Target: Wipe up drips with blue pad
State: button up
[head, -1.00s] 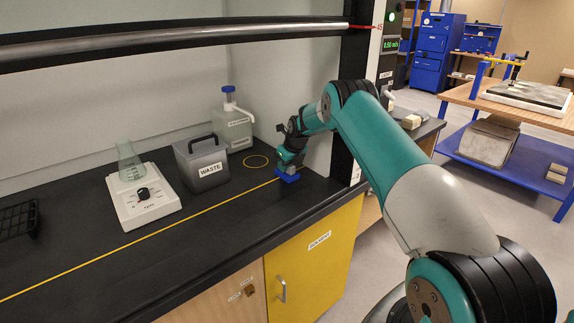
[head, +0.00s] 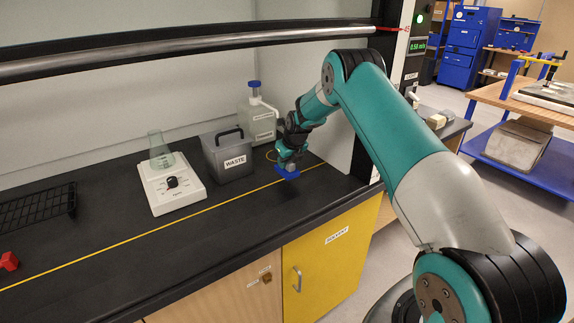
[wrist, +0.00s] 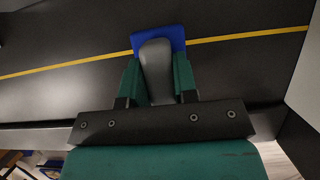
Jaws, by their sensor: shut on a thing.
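The blue pad (head: 287,172) has a grey handle, and my gripper (head: 290,155) is shut on that handle. In the wrist view the pad (wrist: 172,38) shows beyond the grey handle (wrist: 156,70), between my green fingers (wrist: 157,82). The pad is at the yellow line on the black bench, right of the waste bin. I cannot tell whether it touches the bench. No drips can be made out on the dark surface.
A grey waste bin (head: 228,155) stands left of my gripper, with a capped bottle (head: 257,122) behind. A black rack (head: 38,205) and a red object (head: 9,261) are at left. The front bench strip is clear.

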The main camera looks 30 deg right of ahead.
jog(key=shift+r+p, duration=1.3)
jog(key=shift+r, duration=1.25)
